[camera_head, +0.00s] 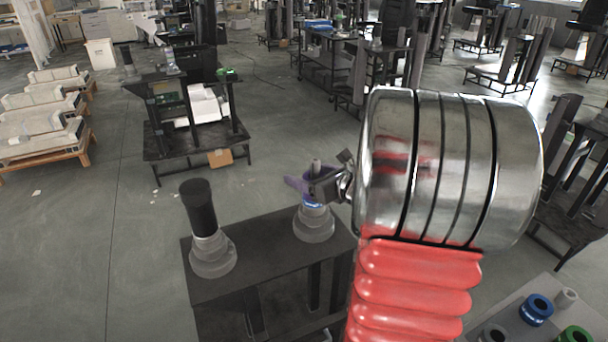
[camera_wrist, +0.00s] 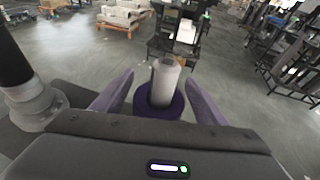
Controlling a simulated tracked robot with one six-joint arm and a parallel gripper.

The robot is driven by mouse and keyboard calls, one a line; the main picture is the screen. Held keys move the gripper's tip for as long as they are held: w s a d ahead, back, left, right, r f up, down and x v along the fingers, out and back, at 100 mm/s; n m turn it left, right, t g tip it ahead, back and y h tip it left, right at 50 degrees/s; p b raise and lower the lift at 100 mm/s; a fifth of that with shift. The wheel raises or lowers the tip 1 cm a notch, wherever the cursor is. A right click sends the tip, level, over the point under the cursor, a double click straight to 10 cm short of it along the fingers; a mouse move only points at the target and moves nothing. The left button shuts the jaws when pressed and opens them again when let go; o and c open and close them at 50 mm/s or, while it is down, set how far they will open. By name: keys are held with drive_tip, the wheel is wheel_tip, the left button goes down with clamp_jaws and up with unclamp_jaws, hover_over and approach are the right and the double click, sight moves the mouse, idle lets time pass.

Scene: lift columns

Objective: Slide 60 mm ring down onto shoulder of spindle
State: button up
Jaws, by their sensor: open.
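The spindle (camera_head: 316,167) is a grey upright post on a stepped round grey base (camera_head: 314,228), on the right side of a dark table. It also shows in the wrist view (camera_wrist: 166,76). A dark purple ring (camera_wrist: 158,108) is around the spindle, low on the visible post; whether it touches the shoulder is hidden. Its size cannot be read. My gripper (camera_wrist: 159,78) has two purple fingers, spread on either side of the ring with gaps visible. In the head view my gripper (camera_head: 310,184) is at the spindle, partly hiding it.
A second stepped base with a tall black cylinder (camera_head: 198,207) stands left on the dark table (camera_head: 255,262). A tray at lower right holds a blue ring (camera_head: 536,309), a green ring (camera_head: 574,338) and grey parts. Open floor lies beyond the table.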

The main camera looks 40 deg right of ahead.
drive_tip(key=v, duration=1.3)
drive_tip(key=shift+s, duration=0.1)
idle(0.8)
drive_tip(key=w+a+f+n+g+y, duration=0.1)
drive_tip(key=a+f+n+g+y, duration=0.15)
drive_tip(key=a+n, duration=0.55)
drive_tip(key=w+a+f+n+g+y, duration=0.1)
drive_tip(key=a+n+g+y, duration=0.3)
drive_tip(key=a, duration=0.8)
drive_tip(key=s+a+r+n+g+h, duration=0.1)
drive_tip(key=s+a+n, duration=0.3)
drive_tip(key=n, duration=0.8)
drive_tip(key=s+a+n+g+h, duration=0.1)
drive_tip(key=s+a+n+h, duration=0.3)
drive_tip(key=a+n, duration=0.4)
drive_tip(key=s+n, duration=0.1)
drive_tip(key=n, duration=0.3)
drive_tip(key=shift+a+r+n+h, duration=0.2)
drive_tip(key=shift+r+n+h, duration=0.1)
drive_tip(key=shift+r+h, duration=0.1)
drive_tip(key=shift+g, duration=0.25)
